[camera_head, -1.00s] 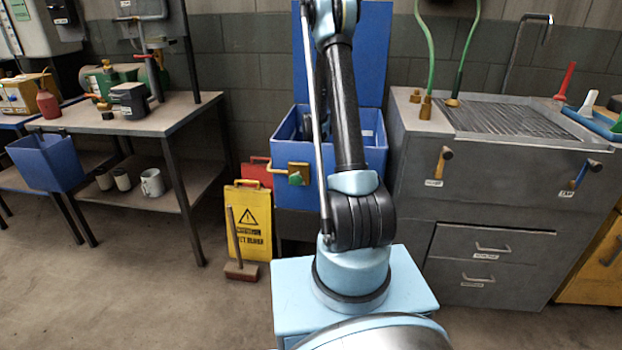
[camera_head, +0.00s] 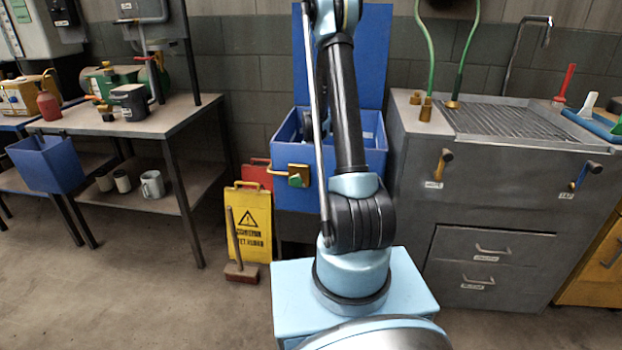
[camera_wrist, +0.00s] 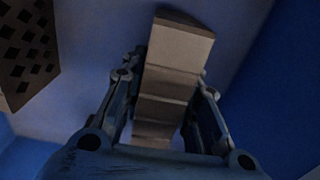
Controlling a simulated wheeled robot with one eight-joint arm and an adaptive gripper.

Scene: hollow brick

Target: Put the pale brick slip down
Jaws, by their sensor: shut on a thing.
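In the wrist view, my gripper (camera_wrist: 167,76) is shut on the pale brick slip (camera_wrist: 178,48). The slip is a long, pale, beige-grey piece with ridges across it. It lies between the two fingers and reaches past their tips. Blue walls surround it in the wrist view, and in the head view my arm reaches into the open blue bin (camera_head: 377,172). The gripper and slip are hidden there behind the arm and bin wall. I cannot tell whether the slip touches the surface beyond it.
A block with diamond-shaped holes (camera_wrist: 28,48) is at the upper left of the wrist view, apart from the slip. Right of the bin stands a grey sink cabinet (camera_head: 480,200). A yellow caution sign (camera_head: 248,222) and a broom (camera_head: 240,270) stand left of the bin.

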